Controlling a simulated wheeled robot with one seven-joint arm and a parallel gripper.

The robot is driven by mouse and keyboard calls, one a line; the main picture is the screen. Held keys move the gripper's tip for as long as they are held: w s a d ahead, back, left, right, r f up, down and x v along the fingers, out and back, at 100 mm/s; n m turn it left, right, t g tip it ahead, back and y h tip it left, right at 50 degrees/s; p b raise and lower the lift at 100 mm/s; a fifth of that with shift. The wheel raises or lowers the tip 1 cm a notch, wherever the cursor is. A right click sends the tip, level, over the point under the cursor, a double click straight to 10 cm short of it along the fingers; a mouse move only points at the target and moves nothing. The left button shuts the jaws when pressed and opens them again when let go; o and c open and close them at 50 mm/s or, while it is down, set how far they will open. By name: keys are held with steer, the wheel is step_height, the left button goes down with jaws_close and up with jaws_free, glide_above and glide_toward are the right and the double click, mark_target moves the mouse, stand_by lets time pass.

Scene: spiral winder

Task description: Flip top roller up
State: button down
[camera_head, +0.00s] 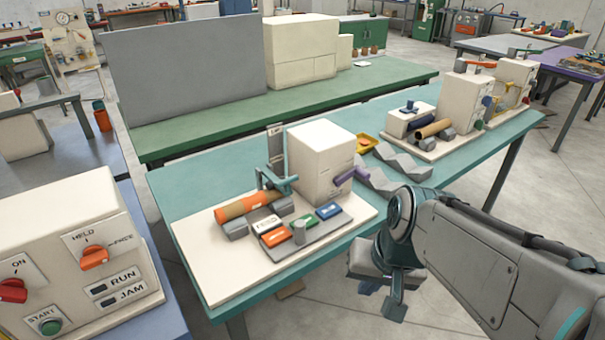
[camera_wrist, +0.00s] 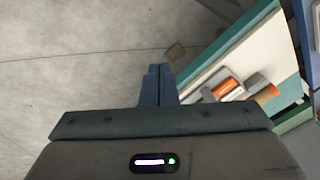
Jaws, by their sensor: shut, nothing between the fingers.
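The winder is a cream housing (camera_head: 322,160) on a cream base board (camera_head: 205,262) at the near end of the teal bench. A teal arm piece (camera_head: 277,181), which looks like the top roller's arm, sits at the housing's left side above an orange-brown roll (camera_head: 249,206). Whether a roller hangs under it is hard to tell. The roll lies on grey supports. A purple handle (camera_head: 351,175) sticks out of the housing's right side. My gripper (camera_head: 394,309) is shut and empty over the floor in front of the bench, apart from the winder. Its closed fingers (camera_wrist: 158,84) show in the wrist view.
Orange, white, green and blue keys (camera_head: 303,228) lie on a grey panel before the housing. Grey wavy blocks (camera_head: 400,162) and a yellow tray (camera_head: 366,142) lie to the right. Another machine (camera_head: 410,120) stands farther along. A control box (camera_head: 75,255) is at left.

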steer(key=w+a+f+m+t+y+b, duration=0.25)
steer(key=w+a+m+y+b, duration=0.25)
steer(key=w+a+m+y, duration=0.5)
steer(key=w+d+f+m+t+h+b, duration=0.1)
steer(key=w+m+t, duration=0.3)
steer(key=w+m, duration=0.4)
steer(key=w+d+f+m+t+h+b, duration=0.1)
steer(key=w+d+m+t+b, duration=0.2)
steer(key=w+m, duration=0.5)
steer(key=shift+w+d+f+m+t+h, duration=0.3)
steer(key=shift+w+d+f+m+t, duration=0.1)
steer(key=shift+d+m+t, duration=0.35)
steer(key=shift+a, duration=0.1)
steer(key=x, duration=1)
steer(key=shift+r+p, duration=0.2)
steer(key=shift+p, duration=0.15)
